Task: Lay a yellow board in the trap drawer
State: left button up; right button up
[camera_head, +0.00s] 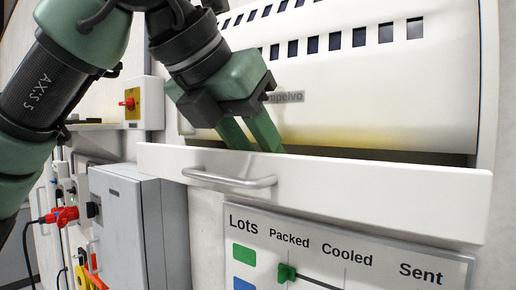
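The trap drawer (330,188) is pulled out below a white vented machine; its white front has a grey bar handle (230,180). Its inside is hidden behind the front. My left gripper (254,146) comes in from the upper left and points down into the drawer. Its green fingers stand apart with a gap, and I see nothing between them. Their tips are hidden behind the drawer front. No yellow board is directly visible; a yellow tint shows on the machine's lower face above the drawer. My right gripper is not in view.
The vented machine (390,85) rises close behind the drawer. A lots sign (330,240) with a green slider (286,272) is below it. At left are a grey cabinet (120,225), a yellow box with a red switch (131,103) and a red plug (64,216).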

pick_arm(q)
jog(key=b+v, duration=0.1)
jog(key=v, duration=0.6)
jog(key=shift+s+a+r, duration=0.2)
